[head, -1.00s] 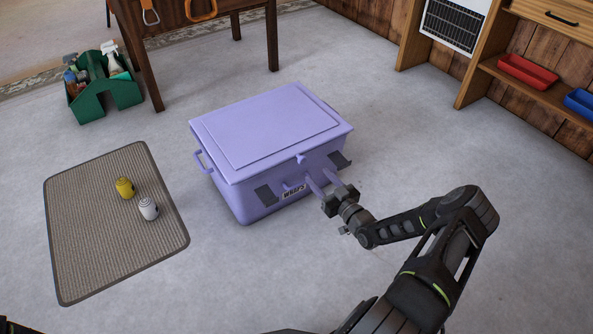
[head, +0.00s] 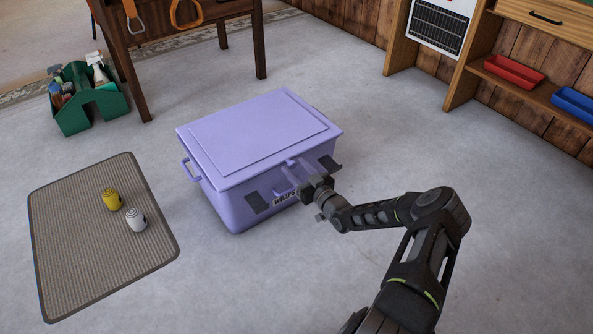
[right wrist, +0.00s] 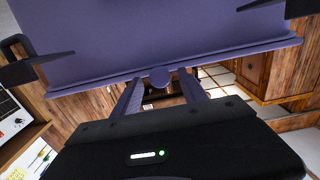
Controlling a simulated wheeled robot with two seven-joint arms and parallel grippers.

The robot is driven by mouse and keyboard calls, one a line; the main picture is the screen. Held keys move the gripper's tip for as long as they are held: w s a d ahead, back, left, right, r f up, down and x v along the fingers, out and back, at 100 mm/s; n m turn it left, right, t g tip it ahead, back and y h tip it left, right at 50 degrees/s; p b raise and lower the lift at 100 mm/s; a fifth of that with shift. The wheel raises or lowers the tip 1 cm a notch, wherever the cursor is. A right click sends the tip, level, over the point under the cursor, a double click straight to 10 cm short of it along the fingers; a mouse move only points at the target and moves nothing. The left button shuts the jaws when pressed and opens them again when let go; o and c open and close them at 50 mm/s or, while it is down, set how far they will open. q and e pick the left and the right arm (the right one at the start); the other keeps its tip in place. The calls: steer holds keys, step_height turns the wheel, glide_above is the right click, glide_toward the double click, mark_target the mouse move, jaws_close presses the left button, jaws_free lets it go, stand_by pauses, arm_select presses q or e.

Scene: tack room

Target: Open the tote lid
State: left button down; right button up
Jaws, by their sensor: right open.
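The purple tote (head: 236,207) stands on the floor with its lid (head: 250,132) shut. A small round knob (right wrist: 159,77) sits at the middle of the lid's front rim. My right gripper (head: 292,171) is at the front of the tote, just below that rim. In the right wrist view its two open fingers (right wrist: 160,90) are on either side of the knob; I cannot tell whether they touch it. The WRAPS label (head: 285,198) is partly hidden by the gripper. My left gripper is not in view.
A striped mat (head: 95,240) with a yellow roll (head: 112,200) and a white roll (head: 136,220) lies left. A green caddy (head: 90,108) and a wooden table (head: 125,65) stand behind. Shelving with a red tray (head: 513,72) is at right.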

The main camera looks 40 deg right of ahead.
steer(key=shift+c, duration=0.3)
jaws_close()
stand_by(1.1)
